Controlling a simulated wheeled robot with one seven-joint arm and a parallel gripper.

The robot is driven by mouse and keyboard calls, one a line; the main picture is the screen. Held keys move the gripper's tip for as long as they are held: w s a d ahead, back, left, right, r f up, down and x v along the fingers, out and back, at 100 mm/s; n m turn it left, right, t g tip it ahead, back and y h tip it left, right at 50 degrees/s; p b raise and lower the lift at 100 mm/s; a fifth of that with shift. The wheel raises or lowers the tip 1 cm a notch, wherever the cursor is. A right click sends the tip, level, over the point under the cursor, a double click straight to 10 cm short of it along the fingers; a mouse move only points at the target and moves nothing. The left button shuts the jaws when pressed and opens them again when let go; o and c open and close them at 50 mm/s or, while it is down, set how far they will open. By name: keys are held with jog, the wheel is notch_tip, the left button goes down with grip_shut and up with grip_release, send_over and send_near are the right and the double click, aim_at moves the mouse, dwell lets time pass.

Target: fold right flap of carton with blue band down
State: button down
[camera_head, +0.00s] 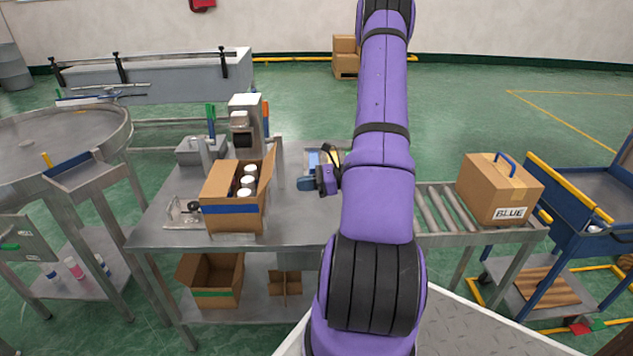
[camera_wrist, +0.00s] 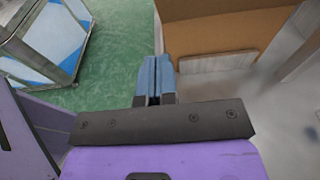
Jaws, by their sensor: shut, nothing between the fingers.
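The carton with the blue band (camera_head: 230,209) stands open on the steel table (camera_head: 285,233), with several white-topped cans (camera_head: 247,182) inside. Its right flap (camera_head: 267,172) stands up, leaning slightly outward. My gripper (camera_head: 304,184) is right of the carton, apart from the flap, with its blue fingers pointing left. In the wrist view the fingers (camera_wrist: 155,75) are shut together and empty. A brown cardboard surface (camera_wrist: 220,25) fills the top right there; I cannot tell which panel it is.
A crimping machine (camera_head: 245,125) stands behind the carton. A closed carton marked BLUE (camera_head: 497,190) sits on the roller conveyor (camera_head: 447,207) at right. An open green-banded carton (camera_head: 212,281) is on the lower shelf. A blue cart (camera_head: 580,200) stands far right. Bare tabletop lies between carton and my arm.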

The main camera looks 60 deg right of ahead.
jog(key=w+a+r, duration=0.1)
jog(key=w+a, duration=0.3)
jog(key=w, duration=0.1)
jog(key=shift+r, duration=0.4)
jog(key=shift+w, duration=0.1)
